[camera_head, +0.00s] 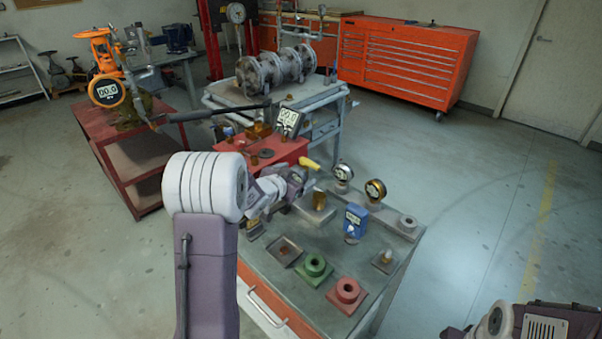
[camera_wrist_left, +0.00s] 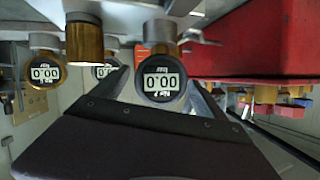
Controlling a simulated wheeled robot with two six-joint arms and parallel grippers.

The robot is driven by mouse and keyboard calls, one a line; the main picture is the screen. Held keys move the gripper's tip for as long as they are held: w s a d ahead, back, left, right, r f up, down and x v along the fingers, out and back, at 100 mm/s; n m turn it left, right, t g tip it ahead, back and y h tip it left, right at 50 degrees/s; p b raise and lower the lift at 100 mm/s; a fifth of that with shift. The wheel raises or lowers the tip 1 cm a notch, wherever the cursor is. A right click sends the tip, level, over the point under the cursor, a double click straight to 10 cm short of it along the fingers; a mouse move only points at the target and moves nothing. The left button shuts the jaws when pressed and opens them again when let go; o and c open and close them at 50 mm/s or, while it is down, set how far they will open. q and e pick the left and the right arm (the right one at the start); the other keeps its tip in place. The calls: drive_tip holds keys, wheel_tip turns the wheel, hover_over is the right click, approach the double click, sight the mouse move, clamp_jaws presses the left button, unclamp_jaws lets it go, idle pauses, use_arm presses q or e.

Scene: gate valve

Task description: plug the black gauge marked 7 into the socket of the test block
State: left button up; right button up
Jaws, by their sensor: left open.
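The black gauge (camera_wrist_left: 161,82), with a 00.0 display and small print that looks like a 7, shows upside down in the left wrist view. My left gripper (camera_wrist_left: 164,92) is open, with its fingertips on either side of the gauge; contact is unclear. In the head view my left gripper (camera_head: 302,178) is over the bench's back left part, and I cannot make out the black gauge there. A grey block with an upright brass cylinder (camera_head: 319,199) stands just in front; I cannot tell whether it is the test block. The brass cylinder also shows in the wrist view (camera_wrist_left: 85,42).
A silver-rimmed gauge (camera_head: 343,173) and a gold-rimmed gauge (camera_head: 375,190) stand right of the gripper. A blue device (camera_head: 354,221), green flange (camera_head: 315,266) and red flange (camera_head: 346,292) are on the bench. A red box (camera_head: 269,150) lies behind the gripper.

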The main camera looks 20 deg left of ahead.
sight(295, 176)
use_arm(q)
drive_tip(key=v, duration=0.5)
drive_tip(key=shift+s+r+p, duration=0.15)
drive_tip(key=shift+s+p, duration=0.2)
